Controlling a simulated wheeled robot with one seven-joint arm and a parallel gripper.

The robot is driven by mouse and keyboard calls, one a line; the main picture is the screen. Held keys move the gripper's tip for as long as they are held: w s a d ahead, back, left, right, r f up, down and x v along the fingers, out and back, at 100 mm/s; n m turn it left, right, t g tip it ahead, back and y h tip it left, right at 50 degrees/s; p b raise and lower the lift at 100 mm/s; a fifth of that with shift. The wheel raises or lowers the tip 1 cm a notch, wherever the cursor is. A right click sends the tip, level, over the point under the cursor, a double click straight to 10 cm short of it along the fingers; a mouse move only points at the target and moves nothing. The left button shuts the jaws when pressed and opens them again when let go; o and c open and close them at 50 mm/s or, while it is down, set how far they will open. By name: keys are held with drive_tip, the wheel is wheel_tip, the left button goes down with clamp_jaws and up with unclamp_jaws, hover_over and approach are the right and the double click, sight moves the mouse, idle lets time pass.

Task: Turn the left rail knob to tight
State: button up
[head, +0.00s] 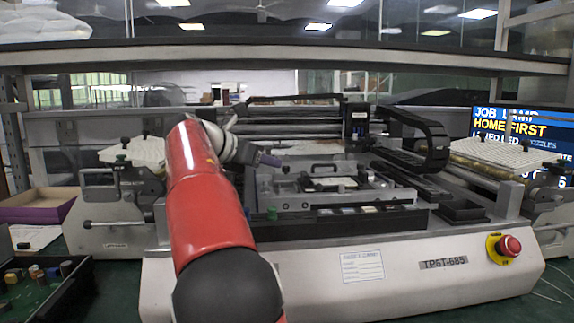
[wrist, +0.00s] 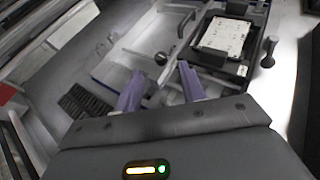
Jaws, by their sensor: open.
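My gripper (wrist: 160,69) is open, with its two purple fingers spread and nothing between them. Another dark knob or post (wrist: 268,52) stands at the right in the wrist view, beside the board holder. In the head view my gripper (head: 268,160) is over the left part of the machine's grey fixture (head: 295,200). I cannot make out the knob under it there.
A pale board (wrist: 222,37) sits in a dark holder right of the fingers; it also shows in the head view (head: 332,184). A black cable chain (head: 436,145) arches at the right. A red stop button (head: 508,246) is on the machine's front.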

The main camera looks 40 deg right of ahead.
sight(285, 167)
drive_tip(key=shift+x, duration=2.8)
clamp_jaws()
